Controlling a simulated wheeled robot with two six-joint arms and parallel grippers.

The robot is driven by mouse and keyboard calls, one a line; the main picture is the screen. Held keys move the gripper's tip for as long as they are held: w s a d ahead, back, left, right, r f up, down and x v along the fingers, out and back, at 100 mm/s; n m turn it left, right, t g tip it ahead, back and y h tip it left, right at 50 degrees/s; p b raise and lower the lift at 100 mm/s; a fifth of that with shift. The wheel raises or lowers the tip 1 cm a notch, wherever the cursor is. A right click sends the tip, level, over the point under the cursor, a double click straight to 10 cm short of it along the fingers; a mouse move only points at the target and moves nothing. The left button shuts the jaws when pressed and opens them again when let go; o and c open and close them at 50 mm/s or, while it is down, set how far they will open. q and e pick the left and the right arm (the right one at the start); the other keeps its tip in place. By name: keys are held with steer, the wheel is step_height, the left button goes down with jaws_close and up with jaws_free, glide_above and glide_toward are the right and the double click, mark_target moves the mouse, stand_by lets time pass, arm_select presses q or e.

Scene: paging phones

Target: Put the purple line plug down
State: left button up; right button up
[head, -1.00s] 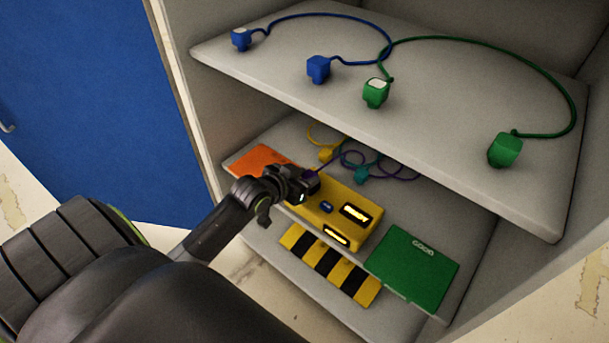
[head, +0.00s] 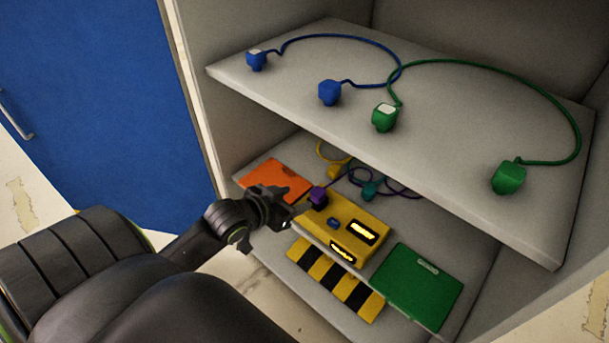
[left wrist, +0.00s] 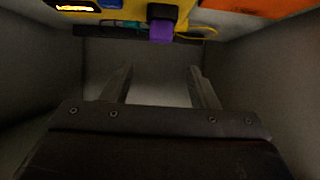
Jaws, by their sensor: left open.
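The purple line plug (head: 317,197) is at the far left corner of the yellow box (head: 375,226) on the lower shelf. In the left wrist view the purple plug (left wrist: 161,30) is at the top, against the yellow box and beyond my fingertips. I cannot tell whether it is seated in the box or just resting on it. My left gripper (head: 277,208) is open and empty, just left of the plug and apart from it. It also shows in the left wrist view (left wrist: 160,82) with bare space between its fingers. My right gripper is not in view.
The lower shelf also holds an orange panel (head: 275,180), a green panel (head: 417,287), a striped plate (head: 335,280), a yellow plug (head: 338,171) and a teal plug (head: 371,190). The upper shelf (head: 440,150) overhangs them, carrying corded blue and green plugs. A blue door (head: 90,110) stands left.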

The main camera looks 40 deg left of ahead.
arm_select(q)
steer(key=s+a+f+n+g+y, duration=0.15)
steer(key=s+f+g, duration=0.25)
steer(key=s+f, duration=0.7)
steer(key=s+d+f+g, duration=0.3)
steer(key=s+f, duration=0.3)
steer(key=f, duration=0.2)
steer(key=s+d+f+g, duration=0.4)
steer(key=s+f, duration=0.3)
steer(key=f, duration=0.1)
steer(key=shift+s+d+f+n, duration=0.15)
steer(key=shift+d+f+n, duration=0.1)
steer(key=shift+f+n, duration=0.2)
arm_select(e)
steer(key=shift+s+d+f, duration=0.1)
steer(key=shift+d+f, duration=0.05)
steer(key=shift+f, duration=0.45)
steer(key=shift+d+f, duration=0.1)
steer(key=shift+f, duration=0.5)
arm_select(q)
steer(key=shift+r+h+p, duration=0.15)
steer(key=shift+h+p, duration=0.1)
steer(key=shift+p, duration=0.15)
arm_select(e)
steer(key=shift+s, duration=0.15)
arm_select(q)
steer(key=shift+p, duration=0.45)
